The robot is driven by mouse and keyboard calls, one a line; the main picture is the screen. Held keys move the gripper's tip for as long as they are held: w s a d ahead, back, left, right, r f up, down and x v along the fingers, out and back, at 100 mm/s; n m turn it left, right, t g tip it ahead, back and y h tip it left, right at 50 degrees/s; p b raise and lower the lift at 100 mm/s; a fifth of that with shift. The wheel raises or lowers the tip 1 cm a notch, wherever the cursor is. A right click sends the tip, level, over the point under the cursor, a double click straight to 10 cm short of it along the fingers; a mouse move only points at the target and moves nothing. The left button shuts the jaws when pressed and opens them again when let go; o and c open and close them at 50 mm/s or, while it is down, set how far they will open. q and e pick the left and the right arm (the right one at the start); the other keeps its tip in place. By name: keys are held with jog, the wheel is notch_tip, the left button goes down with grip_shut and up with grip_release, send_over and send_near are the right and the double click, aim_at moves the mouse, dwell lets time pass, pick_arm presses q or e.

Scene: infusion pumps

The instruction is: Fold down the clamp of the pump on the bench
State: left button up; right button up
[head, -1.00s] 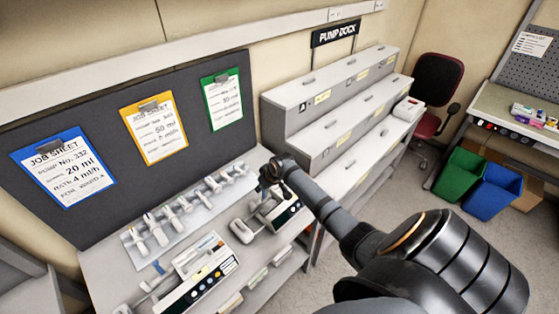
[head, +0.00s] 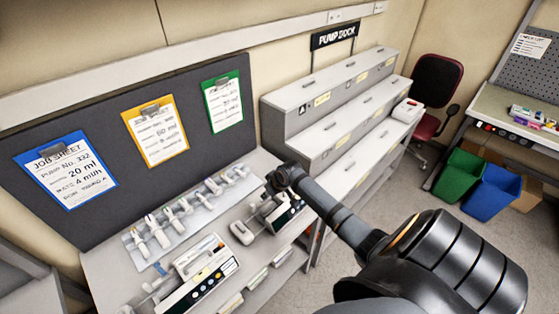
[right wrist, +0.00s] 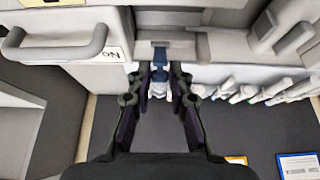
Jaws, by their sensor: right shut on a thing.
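Two white pumps lie on the bench (head: 110,262). One pump (head: 292,217), with a dark front panel, is under my right gripper (head: 274,184), which partly hides it. The other pump (head: 205,272) lies nearer, at the lower left, with a lit screen and coloured buttons. In the right wrist view my right gripper (right wrist: 160,88) has its fingers on either side of a small blue and white part, seemingly the clamp (right wrist: 160,74), and is shut on it. The contact itself is hard to make out. My left gripper is not in view.
A tray of syringes (head: 128,240) lies at the back of the bench, below a dark board (head: 105,140) with job sheets. The stepped pump dock (head: 285,125) stands right of the bench. A red chair (head: 440,85) and green and blue bins (head: 462,172) are farther right.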

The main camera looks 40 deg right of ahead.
jog(key=shift+s, duration=0.1)
jog(key=shift+s+f, duration=0.25)
jog(key=shift+s, duration=0.45)
jog(key=o, duration=0.4)
jog(key=shift+w, duration=0.1)
notch_tip(320, 180, up, 7)
jog(key=shift+r, duration=0.1)
dwell(0.4)
